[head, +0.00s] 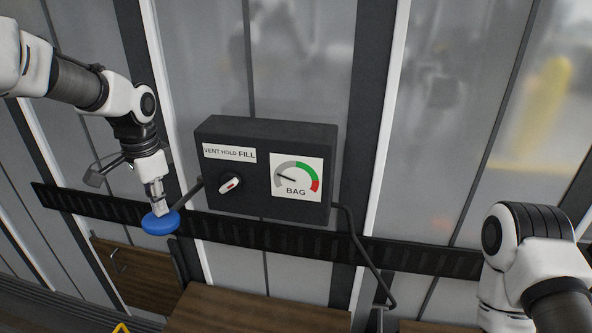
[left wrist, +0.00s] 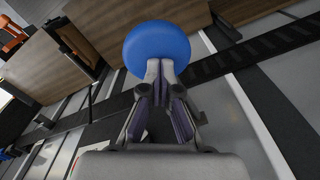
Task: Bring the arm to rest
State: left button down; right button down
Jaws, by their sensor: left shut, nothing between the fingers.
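My left arm (head: 103,92) reaches in from the upper left. Its gripper (head: 162,213) points down, with its fingertips at a round blue disc (head: 158,225). In the left wrist view the fingers (left wrist: 160,66) are together and empty, and the blue disc (left wrist: 157,42) lies just past their tips. I cannot tell whether the tips touch it. My right arm (head: 535,260) shows at the lower right; its gripper is out of view.
A dark control box (head: 265,133) has a VENT/HOLD/FILL knob (head: 230,184) and a BAG gauge (head: 297,176), its needle in the grey part. It stands right of my left gripper. A black slotted rail (head: 300,238) runs behind. Brown wooden boxes (head: 235,312) stand below.

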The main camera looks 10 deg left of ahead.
aim_at(163, 219)
pick_arm(q)
jog(key=shift+r, duration=1.85)
jog(key=shift+f, duration=0.1)
jog(key=shift+s+f+b, duration=0.1)
jog(key=shift+f+b, duration=1.25)
jog(key=shift+f, duration=2.35)
notch_tip(163, 219, up, 3)
jog(key=p, duration=0.3)
jog(key=shift+r, duration=2.3)
jog(key=shift+f, duration=0.1)
